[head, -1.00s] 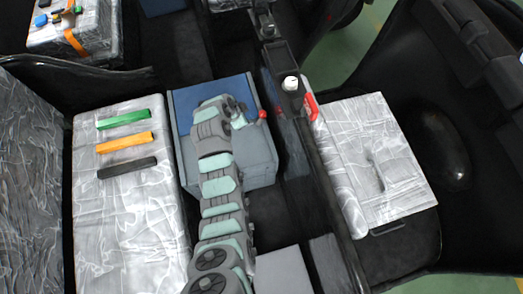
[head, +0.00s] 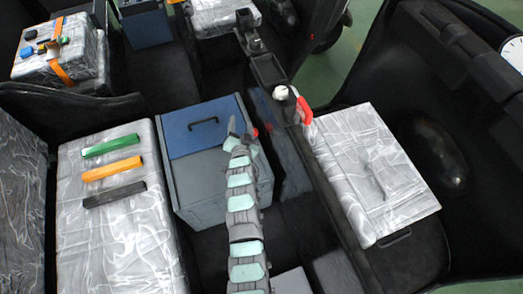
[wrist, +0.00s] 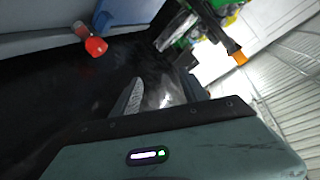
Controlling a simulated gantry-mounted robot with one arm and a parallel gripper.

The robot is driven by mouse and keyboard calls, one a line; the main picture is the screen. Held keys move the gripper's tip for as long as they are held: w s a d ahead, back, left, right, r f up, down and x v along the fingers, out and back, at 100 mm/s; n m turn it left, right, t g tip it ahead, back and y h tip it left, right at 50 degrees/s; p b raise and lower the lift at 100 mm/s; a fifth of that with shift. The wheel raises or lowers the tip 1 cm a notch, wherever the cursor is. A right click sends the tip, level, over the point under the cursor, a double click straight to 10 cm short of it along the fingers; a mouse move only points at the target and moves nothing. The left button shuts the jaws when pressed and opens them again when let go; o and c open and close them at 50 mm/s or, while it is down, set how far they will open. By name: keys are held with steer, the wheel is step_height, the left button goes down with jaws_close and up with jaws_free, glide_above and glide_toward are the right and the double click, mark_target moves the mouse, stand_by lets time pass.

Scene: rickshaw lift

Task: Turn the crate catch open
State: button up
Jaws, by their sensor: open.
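A grey crate (head: 205,185) with a blue lid panel (head: 190,130) and a dark handle stands in the middle of the head view. A red knob, which looks like the catch (head: 256,132), shows at its right side, partly behind my gripper. In the wrist view the red catch (wrist: 95,46) sticks out from the crate's side (wrist: 60,17) on a short stem. My gripper (head: 239,128) is at the crate's right edge. In the wrist view its fingers (wrist: 163,92) are spread and empty; the catch lies left of and beyond them, not between them.
A dark rail (head: 325,180) with a white-capped post (head: 281,93) runs just right of the crate. A silver-wrapped box (head: 115,220) with green, orange and black strips stands left. A silver-wrapped panel (head: 365,170) lies right. The dark gap beside the crate looks narrow.

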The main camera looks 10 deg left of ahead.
steer(key=s+d+r+n+t+y+b, duration=0.1)
steer(key=s+d+r+n+t+b, duration=0.2)
steer(key=s+d+r+t, duration=0.8)
steer(key=shift+s+d+r+n+y+b, duration=0.3)
steer(key=shift+s+r+b, duration=1.05)
steer(key=shift+s, duration=0.65)
steer(key=shift+r, duration=0.1)
